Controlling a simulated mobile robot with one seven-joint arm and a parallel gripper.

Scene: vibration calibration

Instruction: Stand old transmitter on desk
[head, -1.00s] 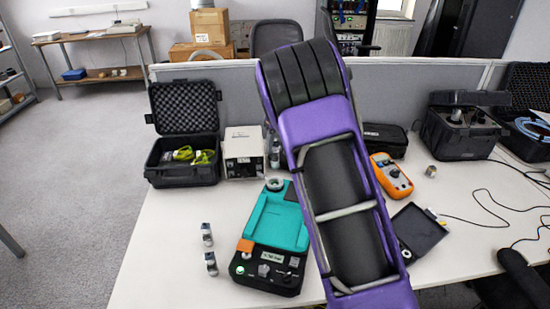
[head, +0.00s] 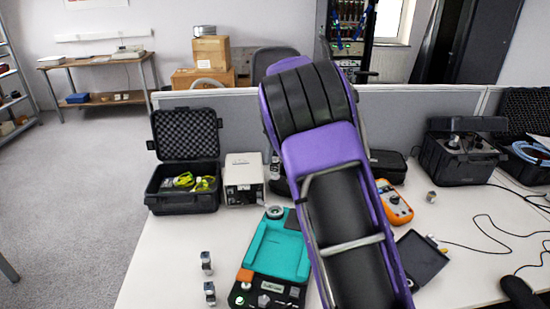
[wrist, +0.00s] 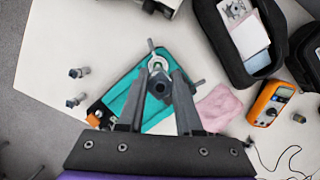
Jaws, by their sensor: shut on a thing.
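In the wrist view my gripper (wrist: 158,82) points down over the teal-and-black calibration unit. It is shut on a small dark piece with a hexagonal end (wrist: 158,88), which looks like the old transmitter; I see it end-on between the fingertips. A pale ring with short rods (wrist: 157,63) lies just beyond it. In the head view my purple arm hides the gripper and this piece. The teal unit (head: 277,250) lies on the white desk (head: 165,270). Two small metal cylindrical parts stand on the desk to its left, one farther (head: 207,263), one nearer (head: 210,293).
An open black case (head: 184,185) and a beige instrument (head: 243,179) stand at the back left. An orange multimeter (head: 394,201) and a small metal cylinder (head: 431,197) lie right. A pink cloth (wrist: 220,105) lies beside the unit. The desk's left front is mostly clear.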

